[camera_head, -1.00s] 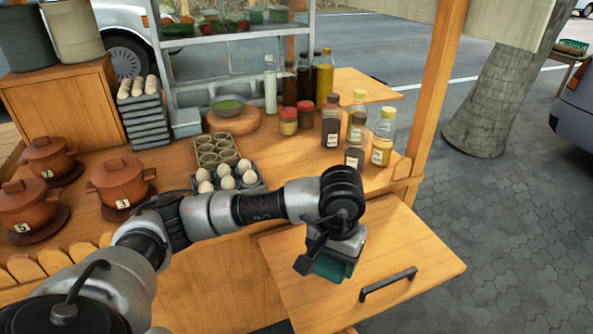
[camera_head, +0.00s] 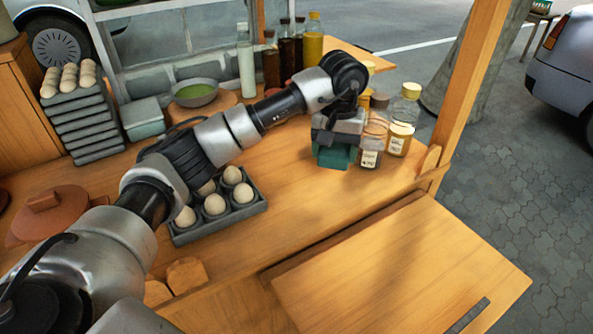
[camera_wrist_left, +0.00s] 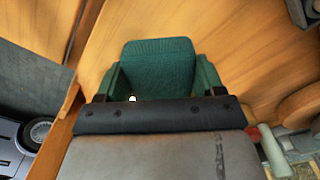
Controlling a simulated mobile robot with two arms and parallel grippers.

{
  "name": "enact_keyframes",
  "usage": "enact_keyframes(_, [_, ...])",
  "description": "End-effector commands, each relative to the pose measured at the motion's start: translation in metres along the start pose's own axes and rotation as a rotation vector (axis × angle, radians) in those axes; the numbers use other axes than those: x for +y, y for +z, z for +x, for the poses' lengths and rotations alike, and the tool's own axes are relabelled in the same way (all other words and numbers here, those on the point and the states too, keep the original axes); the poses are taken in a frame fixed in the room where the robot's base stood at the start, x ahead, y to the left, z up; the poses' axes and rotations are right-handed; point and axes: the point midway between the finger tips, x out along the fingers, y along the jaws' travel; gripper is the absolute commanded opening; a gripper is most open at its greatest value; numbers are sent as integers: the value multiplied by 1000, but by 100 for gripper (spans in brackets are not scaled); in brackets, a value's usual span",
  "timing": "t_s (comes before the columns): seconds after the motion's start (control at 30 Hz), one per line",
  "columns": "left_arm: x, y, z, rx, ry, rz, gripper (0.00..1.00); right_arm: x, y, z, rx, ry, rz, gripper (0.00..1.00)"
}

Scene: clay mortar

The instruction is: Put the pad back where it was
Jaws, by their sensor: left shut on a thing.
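The pad is a dark green textured piece (camera_head: 335,157) held at the end of my left arm. It fills the upper middle of the left wrist view (camera_wrist_left: 158,65). My left gripper (camera_head: 336,145) is shut on the pad and is over the right part of the wooden counter (camera_head: 285,222), just left of the bottles. I cannot tell whether the pad touches the counter. My right gripper is not in view.
Several bottles (camera_head: 402,125) stand at the counter's right end, close to my gripper. An egg tray (camera_head: 246,212) with eggs is left of it, below my arm. The drawer (camera_head: 400,265) is in front. The counter between tray and drawer is clear.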

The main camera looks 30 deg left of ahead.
Motion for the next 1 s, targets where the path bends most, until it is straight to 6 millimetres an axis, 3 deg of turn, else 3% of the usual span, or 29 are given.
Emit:
enact_keyframes(0.2, [-51,-6,31,-2,-2,-6,46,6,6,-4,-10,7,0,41])
enact_keyframes(0.4, [-76,-9,46,0,-1,-2,46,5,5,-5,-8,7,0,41])
enact_keyframes(0.57, [-79,-10,54,0,-1,0,46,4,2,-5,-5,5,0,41])
enact_keyframes(0.8, [-79,-9,86,-2,-1,0,46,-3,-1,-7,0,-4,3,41])
enact_keyframes(1.0, [-79,-10,87,2,0,0,46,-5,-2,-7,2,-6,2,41])
